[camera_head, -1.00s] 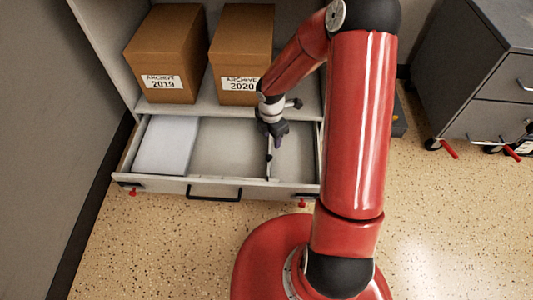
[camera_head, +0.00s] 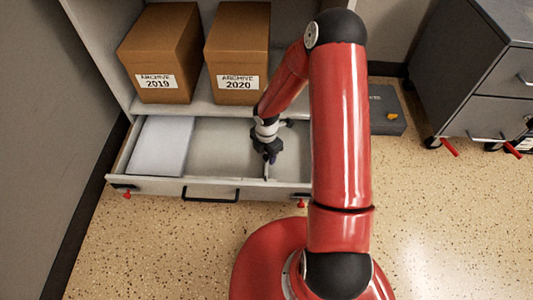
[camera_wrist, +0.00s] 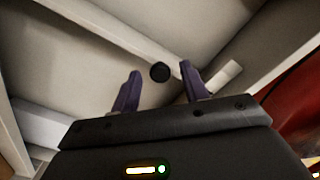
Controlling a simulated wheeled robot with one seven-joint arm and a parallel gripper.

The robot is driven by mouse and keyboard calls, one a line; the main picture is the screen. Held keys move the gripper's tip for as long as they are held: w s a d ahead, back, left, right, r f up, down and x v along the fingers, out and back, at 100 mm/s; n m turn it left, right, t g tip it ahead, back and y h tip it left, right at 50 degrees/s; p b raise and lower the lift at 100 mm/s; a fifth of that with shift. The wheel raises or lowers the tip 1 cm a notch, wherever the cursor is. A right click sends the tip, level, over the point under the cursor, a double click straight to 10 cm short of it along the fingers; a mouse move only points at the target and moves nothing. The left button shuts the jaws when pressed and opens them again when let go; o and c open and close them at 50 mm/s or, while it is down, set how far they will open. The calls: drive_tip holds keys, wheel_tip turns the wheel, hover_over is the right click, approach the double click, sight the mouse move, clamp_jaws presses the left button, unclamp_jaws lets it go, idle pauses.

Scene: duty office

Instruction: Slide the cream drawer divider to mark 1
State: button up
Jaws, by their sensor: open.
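The cream drawer divider (camera_head: 266,172) is a thin upright strip running front to back in the open drawer (camera_head: 150,186), right of its middle. My gripper (camera_head: 269,158) is above it, pointing down, and hides part of it. In the wrist view my gripper's two purple fingers (camera_wrist: 158,84) are apart. A dark round knob (camera_wrist: 160,72) shows between them, beside a pale diagonal strip (camera_wrist: 120,38) that looks like the divider. I cannot tell whether the fingers touch anything. Mark 1 is not readable in either view.
A white flat block (camera_head: 161,146) fills the drawer's left part. Bare drawer floor (camera_head: 215,150) lies between it and the divider. Boxes labelled Archive 2019 (camera_head: 158,50) and Archive 2020 (camera_head: 238,45) stand on the shelf above. A grey cabinet (camera_head: 478,75) is at right.

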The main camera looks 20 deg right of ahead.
drive_tip(key=shift+c, duration=0.3)
clamp_jaws()
drive_tip(key=shift+a, duration=0.1)
drive_tip(key=w+a, duration=0.3)
drive_tip(key=a, duration=0.8)
drive_tip(key=w+a+b, duration=0.1)
drive_tip(key=w+a, duration=0.3)
drive_tip(key=a, duration=0.8)
drive_tip(key=shift+w, duration=0.3)
drive_tip(key=shift+a+r, duration=0.1)
drive_tip(key=shift+a, duration=0.05)
drive_tip(key=shift+c, duration=0.2)
unclamp_jaws()
drive_tip(key=shift+o, duration=0.5)
